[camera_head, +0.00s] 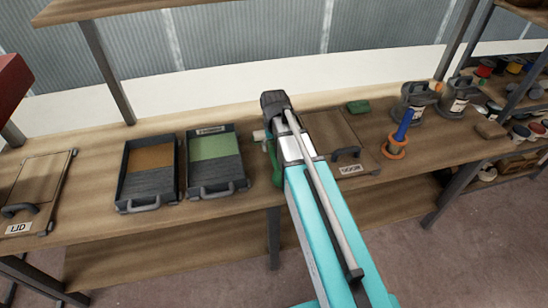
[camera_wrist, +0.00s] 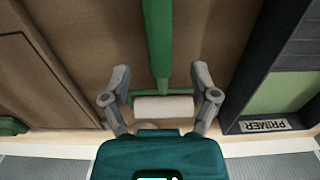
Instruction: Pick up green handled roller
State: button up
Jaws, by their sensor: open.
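The green-handled roller lies on the wooden bench. In the wrist view its green handle (camera_wrist: 158,40) runs up out of the picture from its pale sleeve (camera_wrist: 165,106). In the head view my arm partly hides it, and a piece of green handle (camera_head: 276,163) shows at the arm's left. My gripper (camera_wrist: 161,76) is open over the roller. Its two fingers stand on either side of the handle, close to the ends of the sleeve. I cannot tell the height between fingers and bench. The fingers are hidden in the head view.
A tray with a green floor (camera_head: 214,148) stands just left of the roller, with a brown-floored tray (camera_head: 151,158) beyond it. A labelled panel with a handle (camera_head: 329,133) lies to the right. Farther right are a blue-handled brush (camera_head: 404,125), an orange roll (camera_head: 395,149) and grey cans (camera_head: 455,100).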

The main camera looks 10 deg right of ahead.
aim_at(274, 154)
jog(key=shift+f, duration=0.1)
jog(key=shift+f+b, duration=2.55)
jog(key=shift+b, duration=0.1)
grip_shut()
